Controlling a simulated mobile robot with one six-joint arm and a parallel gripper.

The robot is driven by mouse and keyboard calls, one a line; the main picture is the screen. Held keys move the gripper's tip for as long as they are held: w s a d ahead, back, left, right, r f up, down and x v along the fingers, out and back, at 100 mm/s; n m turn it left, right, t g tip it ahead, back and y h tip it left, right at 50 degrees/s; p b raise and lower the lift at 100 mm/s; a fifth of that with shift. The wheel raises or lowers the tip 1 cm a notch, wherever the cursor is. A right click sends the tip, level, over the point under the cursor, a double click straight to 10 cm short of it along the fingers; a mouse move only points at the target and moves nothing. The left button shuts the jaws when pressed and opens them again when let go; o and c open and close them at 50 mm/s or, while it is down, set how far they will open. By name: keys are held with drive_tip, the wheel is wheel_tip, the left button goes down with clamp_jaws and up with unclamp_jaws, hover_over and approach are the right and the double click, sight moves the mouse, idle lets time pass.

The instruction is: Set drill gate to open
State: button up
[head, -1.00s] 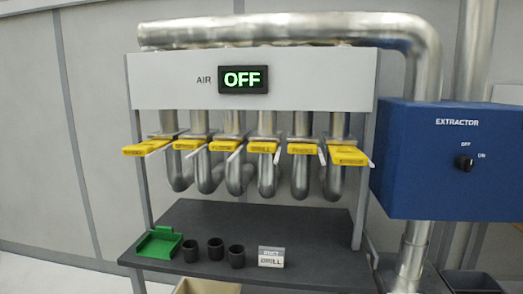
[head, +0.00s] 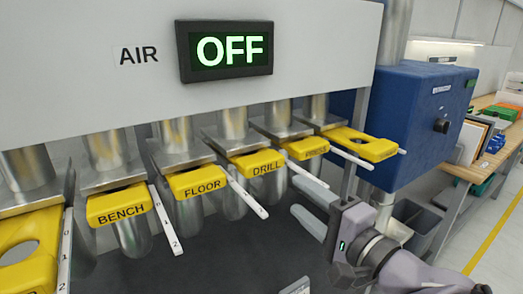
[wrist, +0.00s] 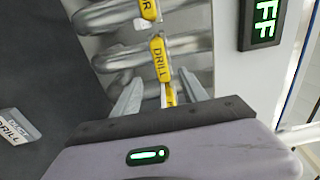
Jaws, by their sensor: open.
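The drill gate is a yellow slide plate (head: 258,166) labelled DRILL, in a metal holder on a vertical pipe, in the middle of the head view. A pale marked strip (head: 248,193) stands beside it; the gate's exact setting is hard to read. In the wrist view the DRILL plate (wrist: 160,62) lies ahead, roughly between the fingers. My gripper (head: 294,195) is open and empty, a little to the right of the drill gate and apart from it. Its two pale fingers (wrist: 160,80) also show in the wrist view.
FLOOR (head: 198,184) and BENCH (head: 118,205) gates lie to the left; more yellow gates (head: 362,145) are to the right. The air display (head: 228,50) reads OFF. The blue extractor box (head: 425,110) stands at right. A DRILL card (wrist: 17,126) lies on the dark shelf.

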drive_tip(key=p, duration=0.7)
approach(266, 168)
drive_tip(key=b+x, duration=0.2)
drive_tip(key=x, duration=1)
drive_tip(key=shift+w+a, duration=0.15)
clamp_jaws()
